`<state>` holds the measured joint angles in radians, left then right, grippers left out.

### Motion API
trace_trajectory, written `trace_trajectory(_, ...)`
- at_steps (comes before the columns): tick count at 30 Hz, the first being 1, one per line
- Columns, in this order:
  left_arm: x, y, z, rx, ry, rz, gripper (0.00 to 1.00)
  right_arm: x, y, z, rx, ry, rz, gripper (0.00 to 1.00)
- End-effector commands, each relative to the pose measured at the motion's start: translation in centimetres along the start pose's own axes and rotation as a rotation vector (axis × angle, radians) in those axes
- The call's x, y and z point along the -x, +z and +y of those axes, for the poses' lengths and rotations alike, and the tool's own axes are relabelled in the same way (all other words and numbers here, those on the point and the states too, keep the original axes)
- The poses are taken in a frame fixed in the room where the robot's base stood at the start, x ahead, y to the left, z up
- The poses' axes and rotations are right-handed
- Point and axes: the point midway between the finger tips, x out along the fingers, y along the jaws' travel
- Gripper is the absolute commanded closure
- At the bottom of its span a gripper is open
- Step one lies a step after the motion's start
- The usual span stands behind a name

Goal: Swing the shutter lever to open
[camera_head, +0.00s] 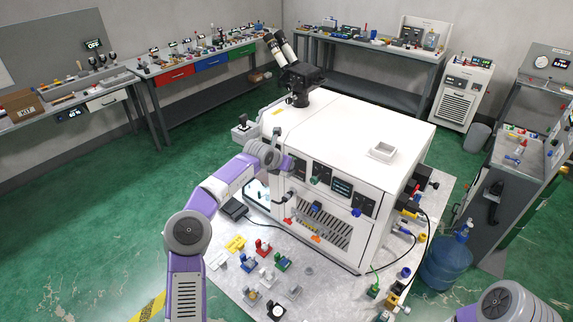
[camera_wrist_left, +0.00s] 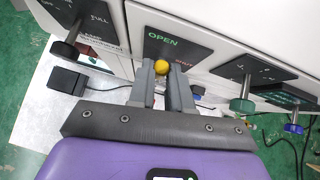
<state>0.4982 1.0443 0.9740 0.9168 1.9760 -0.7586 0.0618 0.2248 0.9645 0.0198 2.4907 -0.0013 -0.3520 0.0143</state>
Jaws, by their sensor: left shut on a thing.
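The shutter lever's yellow ball knob (camera_wrist_left: 160,67) shows in the left wrist view between my left gripper's fingertips. Its dark panel carries a green OPEN label (camera_wrist_left: 162,40) above the knob and a red SHUT label (camera_wrist_left: 182,65) at its right. The knob sits nearer the SHUT label. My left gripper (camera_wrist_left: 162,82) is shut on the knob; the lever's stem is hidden. In the head view my left arm reaches to the front face of the white machine (camera_head: 345,140), where its wrist hides the lever. My right gripper is out of view.
A green knob (camera_wrist_left: 243,106) and a blue knob (camera_wrist_left: 293,128) stick out right of the lever; a dark knob (camera_wrist_left: 65,49) is at its left. Small coloured parts (camera_head: 263,247) stand on the pale surface (camera_head: 222,285) before the machine. A microscope (camera_head: 298,80) stands on top.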

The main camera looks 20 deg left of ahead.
Motion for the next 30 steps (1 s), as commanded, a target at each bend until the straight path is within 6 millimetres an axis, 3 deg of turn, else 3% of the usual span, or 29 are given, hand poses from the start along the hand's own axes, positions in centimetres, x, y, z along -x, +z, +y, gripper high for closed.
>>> trace_trajectory(2,-0.1,-0.1,0.0,0.003,0.000,0.003,1.00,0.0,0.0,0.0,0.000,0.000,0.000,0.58)
trace_trajectory(3,-0.1,-0.1,0.0,0.003,0.000,0.003,0.80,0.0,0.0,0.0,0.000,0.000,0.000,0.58)
trace_trajectory(8,-0.1,-0.1,0.0,0.002,0.001,0.003,0.56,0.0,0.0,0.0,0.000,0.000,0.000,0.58)
trace_trajectory(19,0.5,-0.1,0.1,0.001,0.002,0.001,0.56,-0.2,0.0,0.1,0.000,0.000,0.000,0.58)
trace_trajectory(30,5.8,-0.2,0.2,0.001,0.004,0.002,0.56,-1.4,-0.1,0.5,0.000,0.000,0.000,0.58)
